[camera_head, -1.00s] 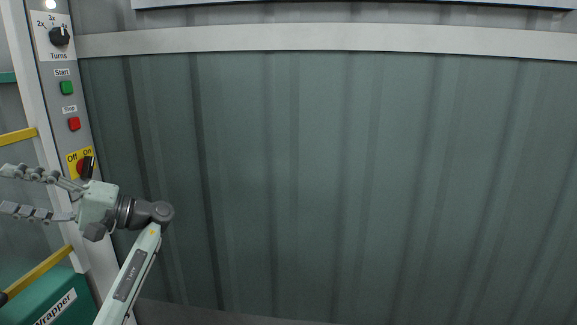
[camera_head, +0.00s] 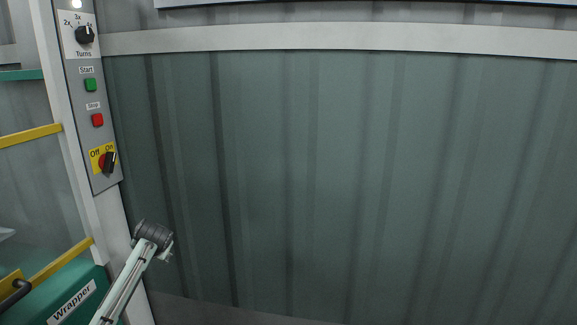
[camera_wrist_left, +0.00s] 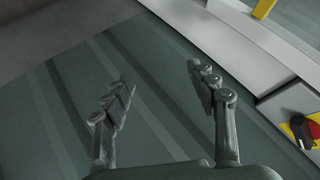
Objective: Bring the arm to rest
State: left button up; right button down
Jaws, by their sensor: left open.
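My left arm (camera_head: 125,285) rises from the lower left of the head view, its dark upper joint (camera_head: 153,235) below the control panel. The fingers of my left gripper do not show clearly there. In the left wrist view my left gripper (camera_wrist_left: 162,88) has its two jointed grey fingers spread well apart. Nothing is between them; the grey-green ribbed wall shows behind. My right arm and right gripper are in neither view.
A control panel (camera_head: 108,130) at the left carries a turns dial (camera_head: 85,34), a green start button (camera_head: 90,85), a red stop button (camera_head: 97,120) and an off/on switch (camera_head: 108,162). The green wrapper (camera_head: 75,303) stands below left. A ribbed wall (camera_head: 350,180) fills the rest.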

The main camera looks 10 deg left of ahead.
pick_arm(q)
jog(key=s+d+f+g+h, duration=0.1)
jog(key=s+d+f+h, duration=0.1)
jog(key=s+d+f, duration=0.5)
jog(key=s+d+f+h, duration=0.1)
jog(key=s+d+f, duration=0.3)
jog(key=f, duration=0.5)
jog(key=s+d+f+g, duration=0.1)
jog(key=s+f, duration=0.3)
jog(key=s, duration=0.4)
jog(key=s+d+f+m+h, duration=0.1)
jog(key=s+d+f, duration=0.2)
jog(key=s, duration=0.5)
jog(key=shift+s+d+f+g, duration=0.15)
jog(key=shift+s+f+g, duration=0.15)
jog(key=shift+f+g, duration=0.15)
jog(key=shift+g+h, duration=0.5)
jog(key=shift+g, duration=0.05)
jog(key=s+d+f, duration=0.1)
jog(key=s, duration=0.3)
jog(key=s+d, duration=0.1)
jog(key=s, duration=0.3)
jog(key=s+d+f, duration=0.1)
jog(key=s, duration=0.3)
jog(key=shift+s+f, duration=0.25)
jog(key=shift+f, duration=0.1)
jog(key=shift+c, duration=0.3)
